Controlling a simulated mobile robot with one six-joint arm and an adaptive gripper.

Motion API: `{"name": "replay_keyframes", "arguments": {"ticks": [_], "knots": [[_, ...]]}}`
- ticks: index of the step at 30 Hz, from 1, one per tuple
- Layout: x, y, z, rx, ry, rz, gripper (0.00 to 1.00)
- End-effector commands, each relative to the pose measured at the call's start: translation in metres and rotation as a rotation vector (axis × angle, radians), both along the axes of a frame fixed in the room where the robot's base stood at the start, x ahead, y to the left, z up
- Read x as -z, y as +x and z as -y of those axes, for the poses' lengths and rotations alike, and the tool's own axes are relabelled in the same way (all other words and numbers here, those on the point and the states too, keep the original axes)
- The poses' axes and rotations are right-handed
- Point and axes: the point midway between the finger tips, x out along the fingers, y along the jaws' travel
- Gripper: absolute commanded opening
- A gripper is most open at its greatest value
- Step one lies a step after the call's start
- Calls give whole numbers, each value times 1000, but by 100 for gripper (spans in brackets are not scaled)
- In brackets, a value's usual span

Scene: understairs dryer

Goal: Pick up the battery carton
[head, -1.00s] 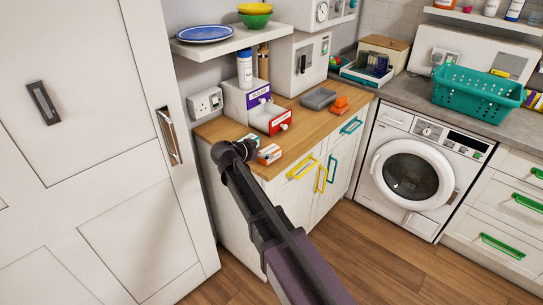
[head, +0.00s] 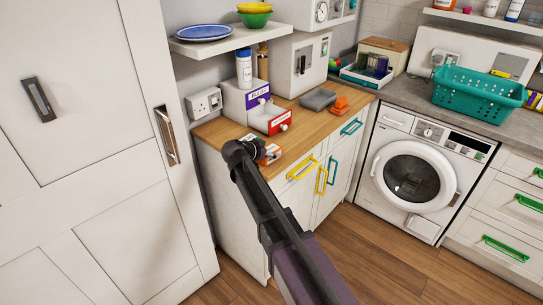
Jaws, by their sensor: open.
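A small orange and white carton (head: 271,154), which looks like the battery carton, lies near the front left corner of the wooden counter (head: 298,142). Part of a second small carton (head: 249,137) shows just behind my arm's end; I cannot read a label on either. My gripper (head: 246,154) is at the left of the orange and white carton in the picture and overlaps its left part. Its fingers are mostly hidden by my own dark wrist, and I cannot tell whether they touch the carton. No carton is seen lifted.
A purple-labelled box (head: 245,98) and a red-fronted box (head: 271,119) stand behind the cartons. A grey tray (head: 318,99) and an orange object (head: 341,104) lie to the right. A wall shelf (head: 225,40) hangs above. A tall white door (head: 90,150) stands left.

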Motion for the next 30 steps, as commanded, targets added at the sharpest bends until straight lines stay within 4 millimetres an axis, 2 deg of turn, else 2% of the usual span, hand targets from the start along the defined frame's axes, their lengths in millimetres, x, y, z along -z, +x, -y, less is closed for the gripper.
{"name": "replay_keyframes", "arguments": {"ticks": [4,13,30], "knots": [[0,0,0,0,0,0,100],[0,0,-1,0,0,0,11],[-7,0,-1,-1,0,0,9]]}}
